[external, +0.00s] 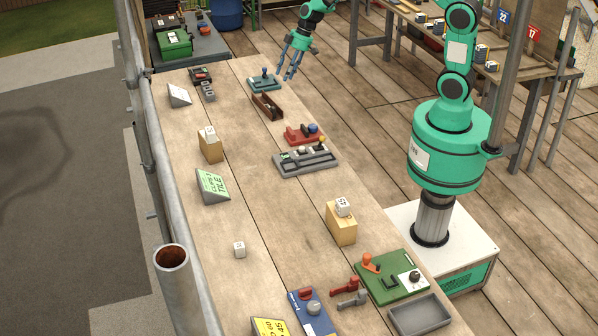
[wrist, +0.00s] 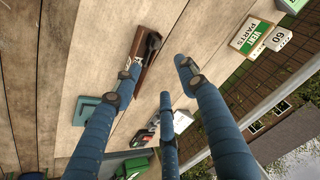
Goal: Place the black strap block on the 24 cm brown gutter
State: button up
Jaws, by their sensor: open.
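A brown gutter (external: 266,108), a short open trough, lies on the long wooden bench near its back right edge. It also shows in the wrist view (wrist: 152,48), close to my fingertips. My gripper (external: 288,74) is open, with its blue fingers spread and nothing between them, above the bench's right edge, behind the gutter and right of a teal tool. A small black block with red and white marks (external: 200,74) lies at the back left of the bench, apart from my gripper. I cannot tell for sure that it is the strap block.
The teal tool (external: 265,81) stands near the gutter. Grey pieces (external: 208,91) and a white sign (external: 179,94) are at the left. A red tool (external: 305,134) and a grey tray (external: 306,160) lie nearer the camera. Bare bench lies between the left and right rows.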

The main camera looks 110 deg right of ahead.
dwell(0.4)
jog(key=a+r+n, duration=0.1)
jog(key=a+r, duration=0.8)
jog(key=a, duration=0.4)
jog(key=a+r+n, duration=0.1)
jog(key=a+r, duration=0.8)
jog(key=a, duration=0.5)
jog(key=s+a+r, duration=0.3)
jog(key=s+a, duration=0.1)
jog(key=a, duration=0.2)
jog(key=s+a+r, duration=0.3)
jog(key=s+a, duration=0.2)
jog(key=a, duration=0.2)
jog(key=s+a+n, duration=0.1)
jog(key=s+a, duration=0.7)
jog(key=s, duration=0.4)
jog(key=shift+s+r+t, duration=0.3)
jog(key=shift+s+r, duration=0.05)
jog(key=shift+s, duration=0.05)
